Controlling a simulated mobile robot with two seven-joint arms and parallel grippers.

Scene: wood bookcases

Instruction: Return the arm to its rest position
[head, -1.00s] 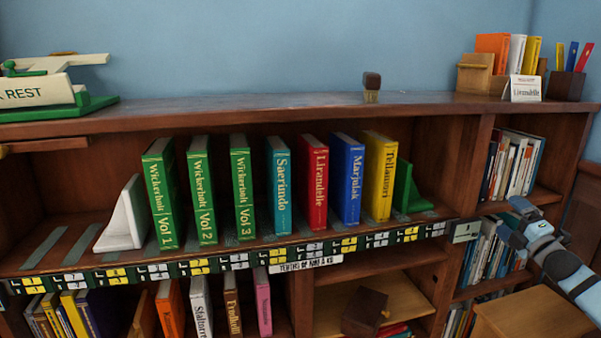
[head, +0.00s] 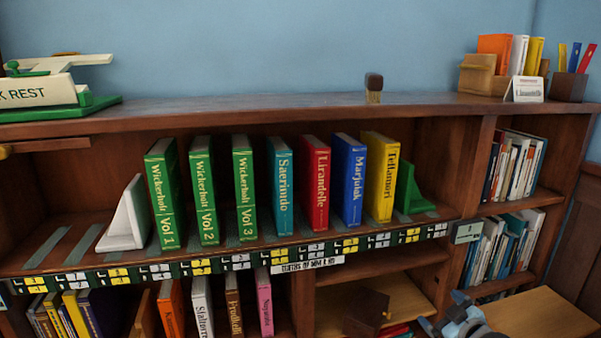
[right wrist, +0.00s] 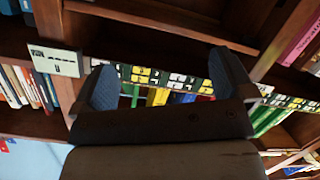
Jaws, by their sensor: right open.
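My right gripper (head: 450,316) is low at the bottom right of the head view, in front of the lower shelves and apart from the books. In the right wrist view its two blue-padded fingers (right wrist: 150,90) stand wide apart with nothing between them. Behind them the shelf edge with its label strip shows. My left gripper is in neither view.
The shelf (head: 75,285) holds several upright books, among them a red one (head: 315,185) and a yellow one (head: 380,180), between a white bookend (head: 125,220) and a green bookend (head: 412,190). A wooden surface (head: 535,312) lies at the lower right, near the gripper.

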